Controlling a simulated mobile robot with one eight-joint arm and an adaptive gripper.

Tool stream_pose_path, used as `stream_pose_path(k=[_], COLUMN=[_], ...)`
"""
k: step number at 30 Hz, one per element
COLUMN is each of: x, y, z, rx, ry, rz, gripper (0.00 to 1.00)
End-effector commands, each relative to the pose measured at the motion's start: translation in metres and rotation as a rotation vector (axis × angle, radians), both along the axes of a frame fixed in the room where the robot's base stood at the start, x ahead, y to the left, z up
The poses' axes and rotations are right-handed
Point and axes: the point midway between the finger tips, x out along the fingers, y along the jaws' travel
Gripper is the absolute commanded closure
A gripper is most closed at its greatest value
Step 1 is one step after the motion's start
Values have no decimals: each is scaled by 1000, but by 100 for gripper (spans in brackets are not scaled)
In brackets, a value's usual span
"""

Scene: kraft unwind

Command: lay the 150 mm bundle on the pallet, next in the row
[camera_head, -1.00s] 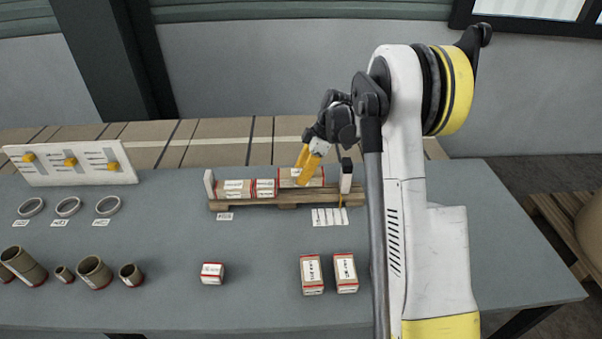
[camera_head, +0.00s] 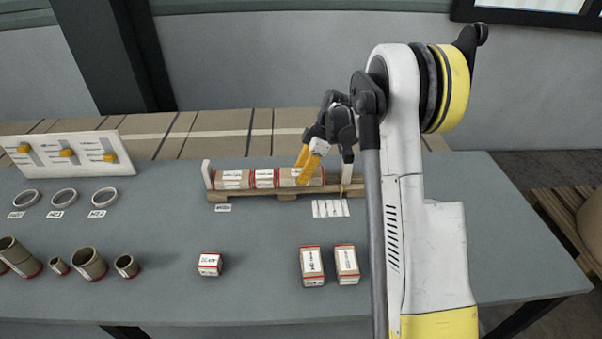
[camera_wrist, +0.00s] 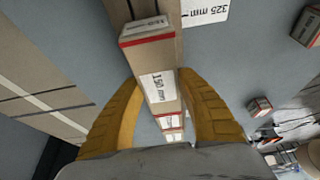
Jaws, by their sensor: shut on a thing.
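My gripper (camera_head: 306,172) is shut on the 150 mm bundle, a kraft block with red edges and a white label. The bundle (camera_head: 289,178) is level with the row on the wooden pallet (camera_head: 250,196), at its right end. In the wrist view, the label of the held bundle (camera_wrist: 157,88) reads 150 mm between my two yellow fingers. Two labelled bundles, a left one (camera_head: 232,180) and a middle one (camera_head: 264,179), lie to its left. Any small gap beneath or beside the held bundle cannot be made out.
A pale end post (camera_head: 207,174) stands at the pallet's left, another (camera_head: 347,172) at its right, partly behind my arm. White strips (camera_head: 331,208) lie in front. Two upright bundles (camera_head: 312,266) and a small block (camera_head: 209,264) stand nearer. Rings and tubes are at left.

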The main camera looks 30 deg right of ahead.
Motion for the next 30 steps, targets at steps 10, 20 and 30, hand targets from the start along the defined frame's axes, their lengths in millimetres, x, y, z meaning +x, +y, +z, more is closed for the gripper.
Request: stream_pose_path(k=[10,20,30], x=[0,0,-6], y=[0,0,-15], z=[-5,-4,35], rx=[0,0,0], ry=[0,0,0], rz=[0,0,-2], gripper=[98,33,33])
